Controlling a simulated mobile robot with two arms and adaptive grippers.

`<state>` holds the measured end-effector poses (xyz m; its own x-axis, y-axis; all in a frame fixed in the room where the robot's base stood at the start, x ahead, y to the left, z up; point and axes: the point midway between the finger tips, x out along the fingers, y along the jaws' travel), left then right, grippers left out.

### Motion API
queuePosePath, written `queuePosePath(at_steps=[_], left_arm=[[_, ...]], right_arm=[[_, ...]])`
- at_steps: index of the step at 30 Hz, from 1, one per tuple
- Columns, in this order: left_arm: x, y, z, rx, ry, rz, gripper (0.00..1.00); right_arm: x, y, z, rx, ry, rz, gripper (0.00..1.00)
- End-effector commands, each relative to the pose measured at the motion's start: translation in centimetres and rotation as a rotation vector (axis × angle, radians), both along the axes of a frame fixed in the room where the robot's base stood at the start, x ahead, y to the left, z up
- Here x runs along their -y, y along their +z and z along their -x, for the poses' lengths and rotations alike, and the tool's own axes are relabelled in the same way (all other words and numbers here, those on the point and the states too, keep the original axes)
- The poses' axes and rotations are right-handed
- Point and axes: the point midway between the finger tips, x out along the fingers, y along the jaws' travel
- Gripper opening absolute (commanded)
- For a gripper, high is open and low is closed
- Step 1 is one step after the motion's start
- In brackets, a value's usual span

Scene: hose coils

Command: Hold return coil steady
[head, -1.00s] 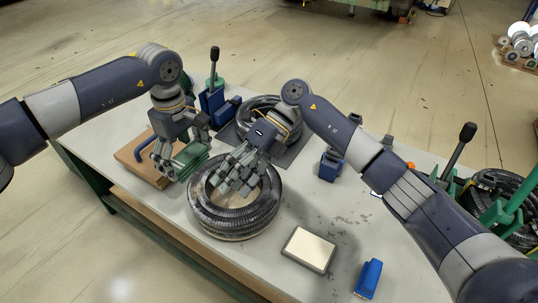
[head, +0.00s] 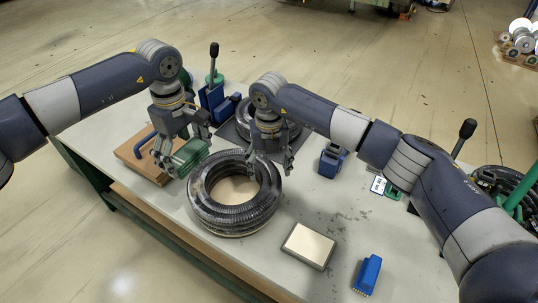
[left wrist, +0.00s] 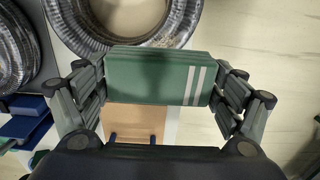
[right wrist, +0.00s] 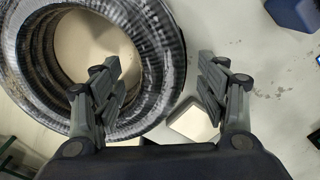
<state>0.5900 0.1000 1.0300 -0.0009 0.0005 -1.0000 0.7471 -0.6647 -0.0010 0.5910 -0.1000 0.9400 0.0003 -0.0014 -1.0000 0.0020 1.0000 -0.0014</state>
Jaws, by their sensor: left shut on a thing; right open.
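A black ribbed hose coil (head: 240,214) lies flat on the table at its middle. A second coil (head: 243,112) lies on a dark mat behind it, partly hidden by my right arm. I cannot tell by any label which is the return coil. My right gripper (head: 271,168) is open and empty at the front coil's back right edge; the right wrist view shows that coil (right wrist: 155,42) at the left and between the fingers. My left gripper (head: 178,163) is shut on a green block (left wrist: 150,75) with two white stripes, left of the front coil.
A wooden board (head: 140,154) with a blue handle is under my left gripper. A flat cream-topped box (head: 308,245) and a blue tool (head: 368,274) lie at the front right. A blue block (head: 331,162) stands right of my right gripper. Table between is clear.

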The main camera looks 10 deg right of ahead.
Motion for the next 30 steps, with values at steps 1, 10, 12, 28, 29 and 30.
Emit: queuePosePath(at_steps=[1, 10, 12, 28, 29, 30], left_arm=[[0.0, 0.0, 0.0, 0.0, 0.0, 0.0, 0.68], [0.0, 0.0, 0.0, 0.0, 0.0, 0.0, 0.68], [0.0, 0.0, 0.0, 0.0, 0.0, 0.0, 0.68], [0.0, 0.0, 0.0, 0.0, 0.0, 0.0, 0.68], [0.0, 0.0, 0.0, 0.0, 0.0, 0.0, 0.68], [0.0, 0.0, 0.0, 0.0, 0.0, 0.0, 0.68]], right_arm=[[0.0, -1.1, 0.1, -0.004, 0.0, 0.001, 0.67], [0.0, -5.5, 0.0, -0.001, 0.001, -0.001, 0.67], [0.0, -6.1, 0.1, -0.002, 0.002, -0.001, 0.67], [0.0, -6.6, 0.0, -0.001, 0.002, -0.002, 0.33], [0.0, -6.6, 0.0, -0.001, 0.002, -0.001, 0.27], [0.0, -6.6, 0.0, -0.001, 0.002, -0.001, 0.18]])
